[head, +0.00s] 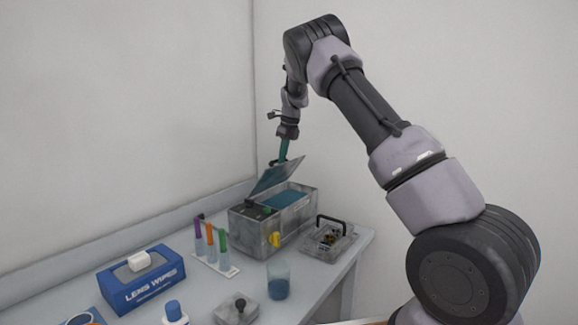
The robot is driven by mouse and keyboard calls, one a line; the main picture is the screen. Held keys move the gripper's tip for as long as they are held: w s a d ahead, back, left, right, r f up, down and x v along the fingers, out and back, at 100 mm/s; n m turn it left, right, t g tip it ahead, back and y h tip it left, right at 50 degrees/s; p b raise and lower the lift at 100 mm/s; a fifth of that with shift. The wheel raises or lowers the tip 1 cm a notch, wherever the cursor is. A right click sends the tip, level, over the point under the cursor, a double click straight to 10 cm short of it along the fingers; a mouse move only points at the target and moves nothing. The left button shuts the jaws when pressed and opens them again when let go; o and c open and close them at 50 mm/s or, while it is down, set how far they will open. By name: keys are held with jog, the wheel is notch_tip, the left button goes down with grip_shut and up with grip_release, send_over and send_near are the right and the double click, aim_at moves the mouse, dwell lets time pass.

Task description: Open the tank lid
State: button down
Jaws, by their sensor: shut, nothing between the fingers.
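The tank (252,232) is a worn grey box on the bench, with blue liquid (285,199) showing in its open top. Its lid (275,177) is a thin grey panel that stands tilted up over the tank's left part. My gripper (283,159) comes down from above, with its teal fingers at the upper part of the lid. The fingers are shut with nothing between them. They look to be touching or just behind the lid; the exact contact is too small to tell.
A metal piece with a black handle (327,240) sits right of the tank. Capped tubes in a rack (214,259), a beaker (278,281), a grey block (236,309), a white bottle (174,314) and a lens wipes box (149,287) stand in front and left. Walls rise behind the bench.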

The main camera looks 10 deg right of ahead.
jog(key=w+a+r, duration=0.1)
jog(key=w+a, duration=0.5)
jog(key=shift+r, duration=0.15)
jog(key=shift+w, duration=0.1)
dwell(0.3)
